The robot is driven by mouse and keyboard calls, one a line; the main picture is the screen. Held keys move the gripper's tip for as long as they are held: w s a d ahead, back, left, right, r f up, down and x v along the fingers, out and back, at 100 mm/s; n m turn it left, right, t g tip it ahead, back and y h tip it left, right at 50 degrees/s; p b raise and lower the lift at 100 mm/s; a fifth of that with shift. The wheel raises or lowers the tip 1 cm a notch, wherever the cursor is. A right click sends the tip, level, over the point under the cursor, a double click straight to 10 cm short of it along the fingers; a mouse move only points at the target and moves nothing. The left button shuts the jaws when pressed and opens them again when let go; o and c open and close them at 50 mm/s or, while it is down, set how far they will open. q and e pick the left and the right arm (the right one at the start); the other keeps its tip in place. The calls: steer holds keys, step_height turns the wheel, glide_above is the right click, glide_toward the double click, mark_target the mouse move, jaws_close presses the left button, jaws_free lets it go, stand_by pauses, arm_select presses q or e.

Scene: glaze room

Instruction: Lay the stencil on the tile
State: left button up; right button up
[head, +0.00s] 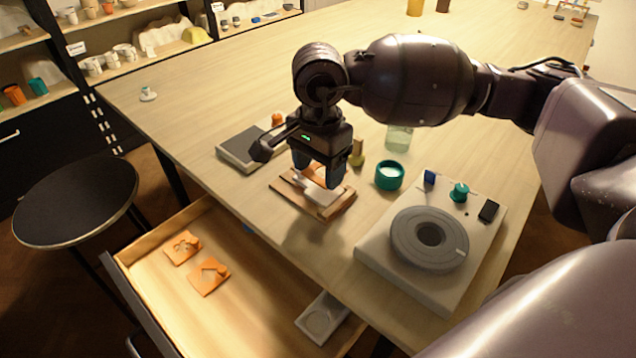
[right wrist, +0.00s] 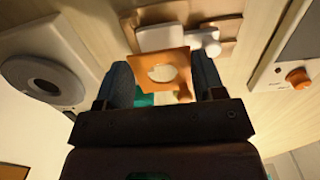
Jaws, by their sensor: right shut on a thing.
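My right gripper (head: 320,178) is shut on an orange stencil, which shows best in the right wrist view (right wrist: 176,61) as a thin plate with a rounded cut-out between the fingers (right wrist: 162,88). In the head view the fingers mostly hide it. The gripper is over a wooden board (head: 332,212) on the table. A pale tile (head: 306,192) lies on that board, partly hidden by the fingers. In the right wrist view the tile (right wrist: 158,38) shows just beyond the stencil. I cannot tell whether stencil and tile touch. My left gripper is not in view.
An open drawer (head: 150,285) holds two orange stencils (head: 183,247) (head: 209,277) and a grey dish (head: 322,318). Around the board stand a teal cup (head: 389,177), a wheel unit (head: 400,262) and a scale-like box (head: 240,148). A stool (head: 75,200) is at left. The far table is mostly clear.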

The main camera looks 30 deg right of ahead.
mark_target(319, 177)
steer(key=shift+f, duration=2.1)
steer(key=shift+f+b, duration=0.2)
steer(key=shift+b, duration=0.15)
steer(key=o, duration=0.6)
steer(key=shift+r, duration=0.1)
step_height(319, 177, up, 12)
steer(key=shift+r+p, duration=0.15)
steer(key=shift+p, duration=0.5)
